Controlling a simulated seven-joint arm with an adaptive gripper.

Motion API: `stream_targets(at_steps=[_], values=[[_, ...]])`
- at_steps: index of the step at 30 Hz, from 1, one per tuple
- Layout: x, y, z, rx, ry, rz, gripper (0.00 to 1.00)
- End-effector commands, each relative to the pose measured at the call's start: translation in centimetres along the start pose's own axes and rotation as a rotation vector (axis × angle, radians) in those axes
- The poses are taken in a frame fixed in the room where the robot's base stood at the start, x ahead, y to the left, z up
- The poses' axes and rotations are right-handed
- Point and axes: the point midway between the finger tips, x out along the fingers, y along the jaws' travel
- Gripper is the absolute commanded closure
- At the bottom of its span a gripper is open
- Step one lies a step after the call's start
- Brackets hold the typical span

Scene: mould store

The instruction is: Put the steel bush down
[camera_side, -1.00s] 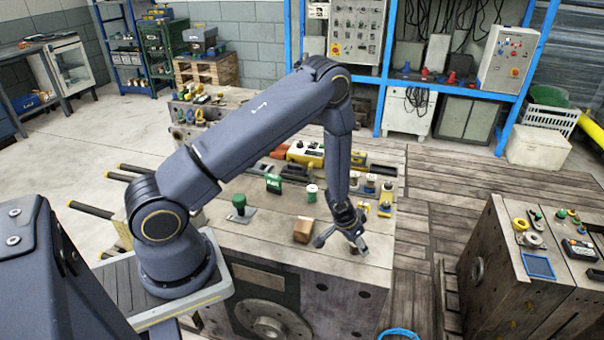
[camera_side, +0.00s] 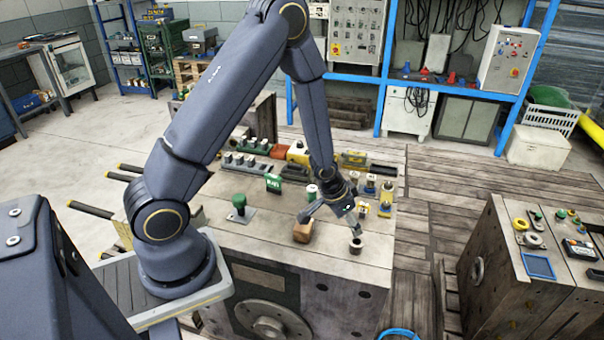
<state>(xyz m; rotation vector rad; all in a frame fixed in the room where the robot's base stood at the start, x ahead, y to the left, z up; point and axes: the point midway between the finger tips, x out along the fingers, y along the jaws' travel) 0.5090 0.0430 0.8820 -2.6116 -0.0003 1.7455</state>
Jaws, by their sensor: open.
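The steel bush (camera_side: 356,246) is a small grey cylinder with a dark opening. It stands upright on the top of the wooden-topped mould block (camera_side: 270,238), near its front right edge. My gripper (camera_side: 330,227) is open, with its fingers spread wide, above the block. One fingertip is close over the bush; the other reaches left towards a brown wooden cube (camera_side: 303,230). Nothing shows between the fingers. I cannot tell whether the near fingertip touches the bush.
A green knob on a plate (camera_side: 239,208) and a green sign block (camera_side: 273,184) stand to the left. Several small pieces, one a yellow-based post (camera_side: 386,200), stand behind my gripper. The front strip of the block is mostly clear. Another block (camera_side: 540,270) is at the right.

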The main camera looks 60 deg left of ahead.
Motion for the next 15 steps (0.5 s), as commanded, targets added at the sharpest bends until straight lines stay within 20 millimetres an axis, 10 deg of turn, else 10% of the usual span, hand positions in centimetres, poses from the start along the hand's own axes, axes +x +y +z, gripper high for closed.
stream_targets(at_steps=[7, 15], values=[[-5.3, -0.3, -1.9, 0.004, 0.026, -0.037, 0.32], [-20.5, 0.5, -2.2, -0.012, 0.071, -0.096, 0.32]])
